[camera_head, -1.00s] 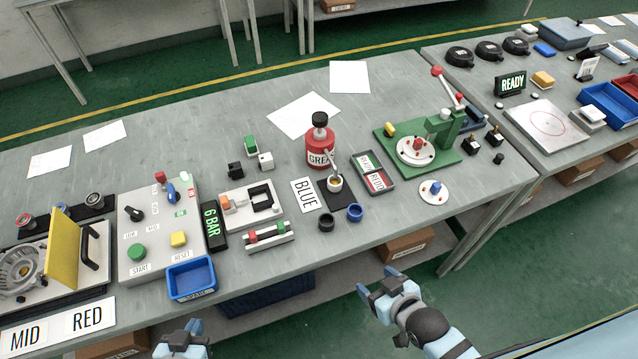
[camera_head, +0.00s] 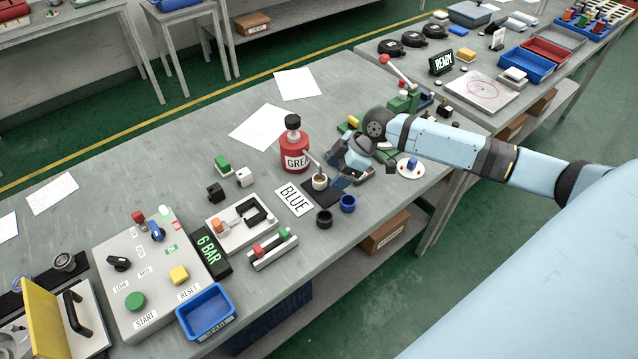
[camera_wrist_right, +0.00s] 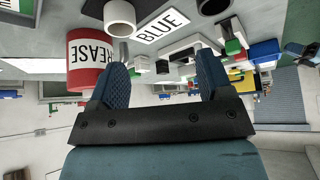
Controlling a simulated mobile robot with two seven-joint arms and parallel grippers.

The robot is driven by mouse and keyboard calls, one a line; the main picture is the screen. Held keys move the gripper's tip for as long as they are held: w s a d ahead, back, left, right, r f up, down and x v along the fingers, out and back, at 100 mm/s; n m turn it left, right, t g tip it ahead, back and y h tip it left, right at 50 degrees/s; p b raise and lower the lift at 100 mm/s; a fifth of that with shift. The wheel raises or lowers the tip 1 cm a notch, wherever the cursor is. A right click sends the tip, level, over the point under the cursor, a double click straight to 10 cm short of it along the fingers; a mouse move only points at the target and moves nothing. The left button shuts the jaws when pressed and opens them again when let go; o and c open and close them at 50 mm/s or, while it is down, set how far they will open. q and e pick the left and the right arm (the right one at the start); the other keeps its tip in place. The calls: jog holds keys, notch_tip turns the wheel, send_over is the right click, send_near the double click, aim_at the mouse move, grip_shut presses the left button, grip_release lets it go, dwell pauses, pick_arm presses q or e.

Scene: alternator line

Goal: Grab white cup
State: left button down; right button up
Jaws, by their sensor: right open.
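In the right wrist view the cup (camera_wrist_right: 119,16) is at the top edge, partly cut off. My right gripper (camera_head: 338,172) is open and empty, just right of the cup. Its two fingers (camera_wrist_right: 162,75) show apart in the wrist view, with the cup beyond the left fingertip, not between them. My left gripper is out of view.
The grease can (camera_wrist_right: 90,62) is close by the left finger. A black cup (camera_head: 324,217) and a blue cup (camera_head: 348,204) stand at the table's front edge. The BLUE card (camera_head: 294,199) lies left of the mat. My right arm hides part of the green press (camera_head: 402,103).

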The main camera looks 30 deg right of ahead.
jog(key=w+d+r, duration=0.3)
jog(key=d+r, duration=0.1)
jog(key=d, duration=0.2)
jog(key=p, duration=0.1)
send_over(322, 177)
jog(key=s+d, duration=0.1)
jog(key=s, duration=0.1)
notch_tip(322, 177, down, 7)
jog(key=shift+s+d, duration=0.1)
jog(key=shift+d, duration=0.05)
jog(key=shift+p+x, duration=0.95)
jog(key=shift+x, duration=1.75)
jog(key=shift+s+d, duration=0.1)
jog(key=shift+s, duration=0.05)
jog(key=c, duration=1.1)
jog(key=shift+o, duration=0.2)
